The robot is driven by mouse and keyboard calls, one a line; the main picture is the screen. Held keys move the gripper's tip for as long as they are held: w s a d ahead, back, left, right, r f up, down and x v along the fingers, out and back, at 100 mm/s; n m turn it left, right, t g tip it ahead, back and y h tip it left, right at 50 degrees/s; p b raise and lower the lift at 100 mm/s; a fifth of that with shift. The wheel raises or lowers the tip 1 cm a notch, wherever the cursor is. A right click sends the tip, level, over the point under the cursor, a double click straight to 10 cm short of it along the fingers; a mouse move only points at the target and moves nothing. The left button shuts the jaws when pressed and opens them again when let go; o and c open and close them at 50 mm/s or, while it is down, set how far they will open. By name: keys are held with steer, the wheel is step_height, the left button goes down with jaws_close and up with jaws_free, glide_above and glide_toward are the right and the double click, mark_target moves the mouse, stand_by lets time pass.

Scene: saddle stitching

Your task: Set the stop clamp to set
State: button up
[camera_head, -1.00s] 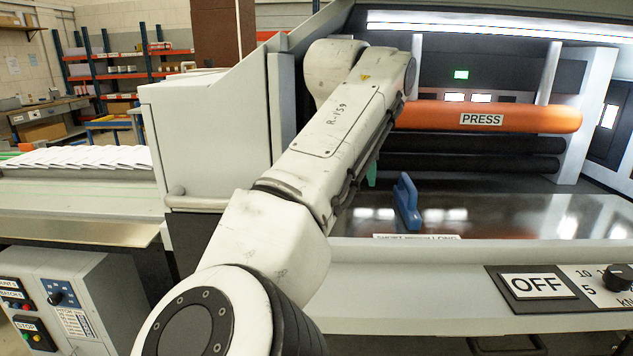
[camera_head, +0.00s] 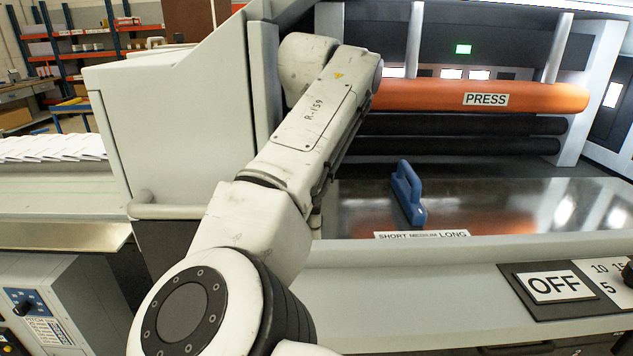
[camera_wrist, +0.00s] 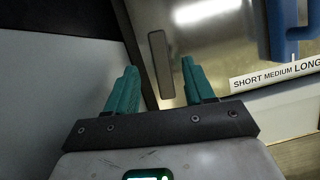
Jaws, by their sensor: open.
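My gripper (camera_wrist: 158,72) has teal fingers that stand apart with nothing between them, in the wrist view. In the head view it is hidden behind my own arm. A narrow dark bar (camera_wrist: 161,60) lies on the shiny metal bed (camera_wrist: 215,70), in line with the gap between the fingertips; it may be the stop clamp, but I cannot tell. I cannot tell whether the fingers touch it. A blue upright handle (camera_head: 408,190) stands on the metal bed, right of my arm; it also shows at the upper right of the wrist view (camera_wrist: 282,35).
A label reading SHORT MEDIUM LONG (camera_head: 422,235) runs along the bed's front edge. An orange PRESS roller (camera_head: 480,97) and black rollers (camera_head: 465,135) lie behind. A grey housing (camera_head: 170,130) stands left of my arm.

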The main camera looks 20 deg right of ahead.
steer(key=x, duration=0.5)
steer(key=shift+w+d+f, duration=0.1)
steer(key=shift+f, duration=0.3)
jaws_close()
stand_by(0.4)
